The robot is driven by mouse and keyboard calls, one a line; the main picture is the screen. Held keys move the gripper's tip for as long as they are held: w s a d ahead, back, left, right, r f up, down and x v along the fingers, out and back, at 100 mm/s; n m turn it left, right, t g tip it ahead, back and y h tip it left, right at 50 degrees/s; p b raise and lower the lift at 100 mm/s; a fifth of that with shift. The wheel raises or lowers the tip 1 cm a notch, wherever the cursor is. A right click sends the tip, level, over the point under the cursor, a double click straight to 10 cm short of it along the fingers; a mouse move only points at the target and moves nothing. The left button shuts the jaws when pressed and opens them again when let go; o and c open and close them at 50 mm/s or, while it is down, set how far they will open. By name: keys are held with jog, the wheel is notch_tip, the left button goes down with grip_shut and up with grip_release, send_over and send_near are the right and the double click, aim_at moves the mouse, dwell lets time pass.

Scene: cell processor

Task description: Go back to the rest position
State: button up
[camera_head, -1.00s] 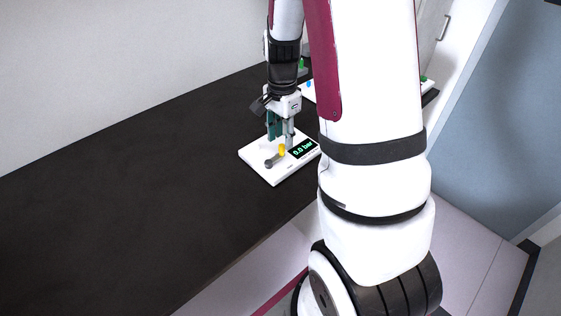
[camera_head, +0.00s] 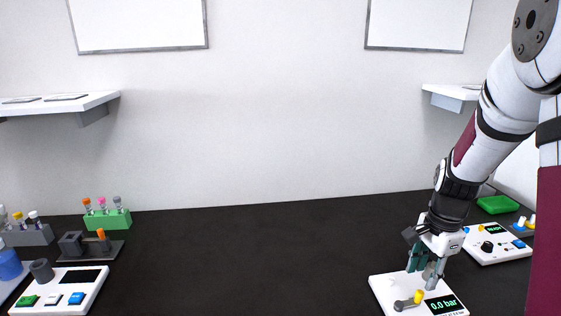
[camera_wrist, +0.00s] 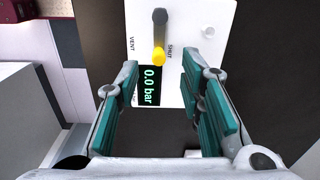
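My gripper (camera_head: 427,266) is above the white pressure panel (camera_head: 382,283) at the front right of the dark bench. In the wrist view my gripper (camera_wrist: 168,100) has its teal-padded fingers wide apart with nothing between them. The panel's grey lever with a yellow tip (camera_wrist: 159,38) lies beyond the fingertips, apart from them, with its tip toward the gripper. VENT and SHUT are printed on either side of it. The display (camera_wrist: 150,86) reads 0.0 bar.
A second white panel (camera_head: 488,254) and a green tray (camera_head: 497,204) stand behind to the right. At the left are a green tube rack (camera_head: 107,220), a dark block holder (camera_head: 90,252) and a white button panel (camera_head: 60,297). The bench's middle is clear.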

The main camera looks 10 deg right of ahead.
jog(key=s+a+r+n+t, duration=0.1)
jog(key=s+a+r+n, duration=0.25)
jog(key=a+r, duration=0.3)
jog(key=s+a+r+n+t, duration=0.2)
jog(key=a+r+n, duration=0.3)
jog(key=r, duration=0.3)
jog(key=s+a+r+n+t, duration=0.1)
jog(key=s+a+r+n, duration=0.1)
jog(key=s+a+n, duration=0.1)
jog(key=s+a+r+n+t, duration=0.1)
jog(key=s+a+r+n, duration=0.2)
jog(key=s+n, duration=0.2)
jog(key=shift+s+a+r+n, duration=0.25)
jog(key=shift+s+a+n, duration=0.1)
jog(key=shift+s, duration=1.25)
